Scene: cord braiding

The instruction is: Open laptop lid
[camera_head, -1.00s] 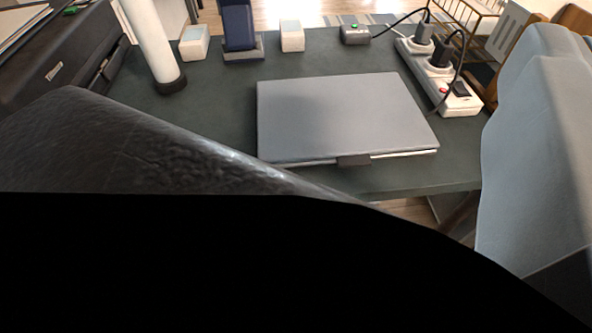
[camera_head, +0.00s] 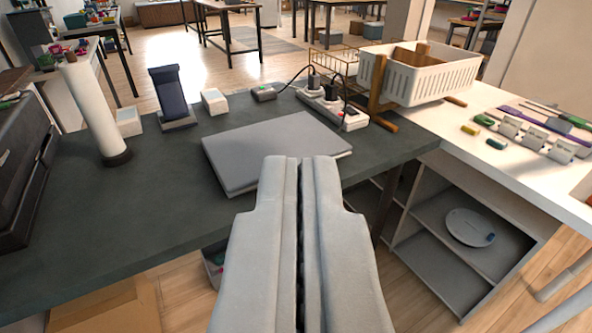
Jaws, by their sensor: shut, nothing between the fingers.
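The grey laptop (camera_head: 262,145) lies on the dark green desk with its lid shut. Its right front part is hidden behind my gripper (camera_head: 301,160). My gripper is shut and empty, with its two pale grey fingers side by side pointing away from me. In the picture the fingertips overlap the laptop's front edge. I cannot tell whether they touch it.
A power strip (camera_head: 335,108) with plugs stands behind the laptop at right. A phone on a stand (camera_head: 171,95), small white blocks and a white post (camera_head: 95,115) stand at left. A white basket (camera_head: 418,75) is at right. The desk (camera_head: 130,215) is clear at front left.

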